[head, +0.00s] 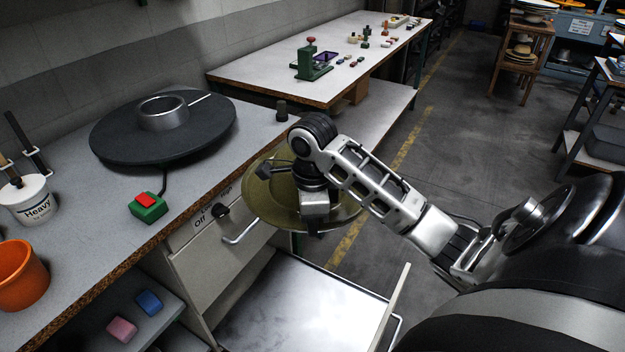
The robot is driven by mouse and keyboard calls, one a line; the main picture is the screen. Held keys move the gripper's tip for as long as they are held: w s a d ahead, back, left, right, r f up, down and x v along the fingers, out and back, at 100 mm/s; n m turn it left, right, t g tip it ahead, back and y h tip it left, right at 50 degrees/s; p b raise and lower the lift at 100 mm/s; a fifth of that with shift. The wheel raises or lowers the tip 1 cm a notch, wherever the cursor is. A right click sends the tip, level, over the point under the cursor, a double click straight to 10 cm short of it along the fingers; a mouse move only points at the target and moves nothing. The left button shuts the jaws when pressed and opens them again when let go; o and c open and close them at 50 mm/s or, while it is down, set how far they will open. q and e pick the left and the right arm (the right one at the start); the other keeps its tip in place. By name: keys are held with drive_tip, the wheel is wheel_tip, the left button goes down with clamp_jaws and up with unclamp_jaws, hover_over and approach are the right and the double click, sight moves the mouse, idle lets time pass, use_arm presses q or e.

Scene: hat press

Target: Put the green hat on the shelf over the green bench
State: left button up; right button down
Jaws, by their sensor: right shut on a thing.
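The green hat (263,205) is olive, with a wide round brim. It is in the air just right of the near workbench's edge, in front of the drawer face. My right gripper (314,222) is shut on the hat and covers its middle; the fingertips are partly hidden. A long bench (240,76) with green legs stands at the back, with a pale top. No shelf above it shows in this view. My left gripper is out of view.
The near workbench (75,225) carries a dark round turntable (115,150), a red-and-green button box (149,208), a white "Heavy" pot (30,203) and an orange pot (20,275). An open metal-bottomed drawer (290,305) lies below the hat. Wooden stands (527,47) hold hats at the back right.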

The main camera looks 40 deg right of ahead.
wheel_tip(320, 180, up, 9)
drive_tip(key=shift+r, duration=0.2)
idle(0.4)
drive_tip(key=shift+s, duration=0.1)
idle(0.3)
